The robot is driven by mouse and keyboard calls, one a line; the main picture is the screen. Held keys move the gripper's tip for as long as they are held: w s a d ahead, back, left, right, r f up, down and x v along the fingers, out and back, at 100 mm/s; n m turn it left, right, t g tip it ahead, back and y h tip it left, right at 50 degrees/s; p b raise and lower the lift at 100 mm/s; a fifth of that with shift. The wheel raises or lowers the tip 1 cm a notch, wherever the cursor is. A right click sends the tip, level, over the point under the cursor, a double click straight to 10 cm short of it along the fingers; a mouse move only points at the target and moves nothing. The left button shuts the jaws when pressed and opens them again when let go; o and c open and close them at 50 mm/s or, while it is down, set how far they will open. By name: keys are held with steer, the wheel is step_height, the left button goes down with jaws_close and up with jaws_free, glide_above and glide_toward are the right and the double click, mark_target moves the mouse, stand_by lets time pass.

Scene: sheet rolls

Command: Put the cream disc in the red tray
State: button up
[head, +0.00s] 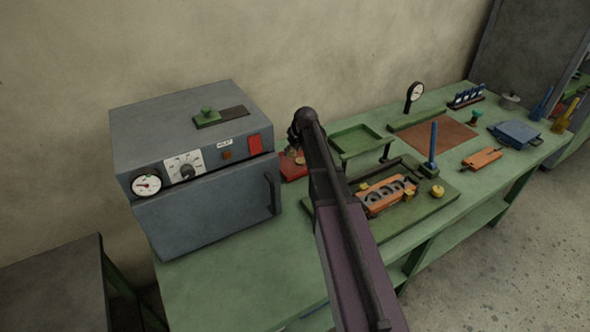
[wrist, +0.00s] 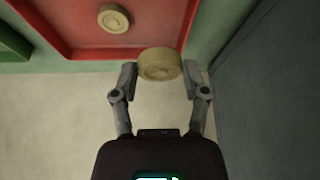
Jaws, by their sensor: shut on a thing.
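My gripper (wrist: 160,80) is shut on a cream disc (wrist: 159,64), a round block with rings on its face. In the wrist view the held disc overlaps the near rim of the red tray (wrist: 75,45); its height above the tray is unclear. A second, smaller-looking cream disc (wrist: 113,18) lies inside the tray. In the head view the red tray (head: 290,172) sits beside the grey oven, partly hidden by my arm. A cream spot, seemingly a disc (head: 300,160), shows in it. My gripper (head: 294,146) is mostly hidden behind my arm there.
The grey oven (head: 205,195) stands close to the left of the tray. A green raised tray (head: 357,140) is to the right. The green bench front (head: 250,275) is clear.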

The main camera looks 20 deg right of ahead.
steer(key=b, duration=0.5)
glide_above(291, 172)
steer(key=s, duration=0.1)
steer(key=shift+d+f, duration=0.2)
steer(key=shift+f, duration=2.4)
steer(key=shift+f+b, duration=1.6)
steer(key=shift+f, duration=0.25)
steer(key=shift+f, duration=0.1)
steer(key=o, duration=0.7)
steer(key=p+v, duration=1.1)
steer(key=v, duration=0.1)
steer(key=shift+s, duration=0.15)
